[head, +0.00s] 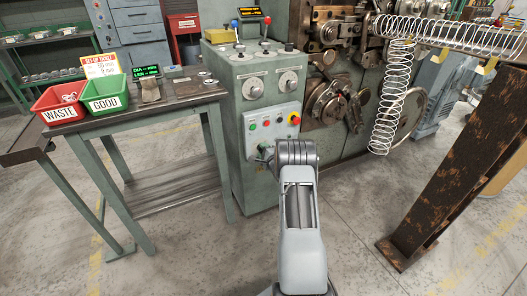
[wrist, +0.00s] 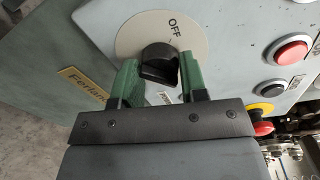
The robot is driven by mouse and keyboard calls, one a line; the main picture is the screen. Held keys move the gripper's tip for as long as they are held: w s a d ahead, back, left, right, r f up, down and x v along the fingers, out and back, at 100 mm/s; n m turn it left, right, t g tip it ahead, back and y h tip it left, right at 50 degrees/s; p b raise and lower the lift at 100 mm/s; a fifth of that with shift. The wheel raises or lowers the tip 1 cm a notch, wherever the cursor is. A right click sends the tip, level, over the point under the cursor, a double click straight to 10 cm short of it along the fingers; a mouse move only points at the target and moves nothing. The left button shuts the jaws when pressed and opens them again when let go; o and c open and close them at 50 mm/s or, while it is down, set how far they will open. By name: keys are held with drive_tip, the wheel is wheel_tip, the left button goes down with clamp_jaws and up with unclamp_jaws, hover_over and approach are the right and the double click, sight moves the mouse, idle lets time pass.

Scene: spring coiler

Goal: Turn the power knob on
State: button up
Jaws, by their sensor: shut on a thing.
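The power knob (wrist: 158,58) is black and sits on a round pale dial plate (wrist: 128,32) in the wrist view. The word OFF is on the plate's upper right; other lettering at the lower right is partly covered. My gripper (wrist: 160,68) has its green fingers on either side of the knob and is shut on it. I cannot tell exactly which mark the knob points to. In the head view my gripper (head: 264,155) is at the lower left of the control panel (head: 270,128), and its wrist largely hides the knob.
A red button (wrist: 291,53) and a yellow-and-red emergency stop (wrist: 262,118) are right of the dial. In the head view, a bench (head: 130,116) with red and green bins stands left, and a rusty beam (head: 455,160) stands right.

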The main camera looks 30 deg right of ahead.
drive_tip(key=o, duration=0.9)
drive_tip(key=s+a+r+p, duration=0.1)
drive_tip(key=s+a+p, duration=0.1)
drive_tip(key=s, duration=1.1)
drive_tip(key=shift+s, duration=0.3)
